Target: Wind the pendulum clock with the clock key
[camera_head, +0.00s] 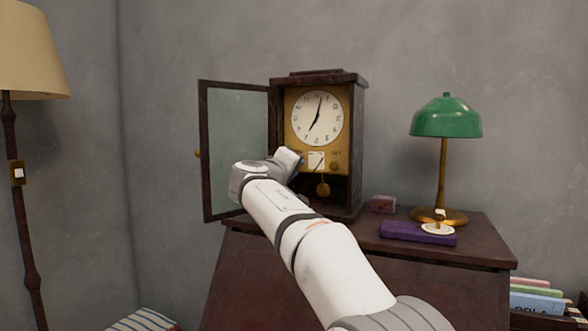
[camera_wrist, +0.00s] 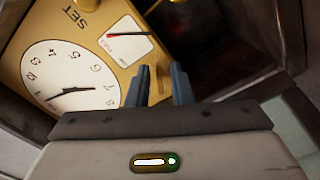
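The pendulum clock (camera_head: 318,120) stands on the cabinet with its glass door (camera_head: 234,150) swung open to the left. Its white dial (camera_head: 317,117) has dark hands, with a brass panel, a gauge card (camera_head: 316,160) and a brass pendulum (camera_head: 322,188) below. My gripper (camera_wrist: 160,75) is close to the panel beside the gauge, fingers apart. A small brass piece shows between them; I cannot tell whether it is the clock key.
A purple box (camera_head: 400,230) lies on the cabinet top (camera_head: 470,250), with a pale round tag at its right. A green lamp (camera_head: 446,118) stands behind it. A small reddish box (camera_head: 383,204) sits right of the clock. The open door is close to my arm's left.

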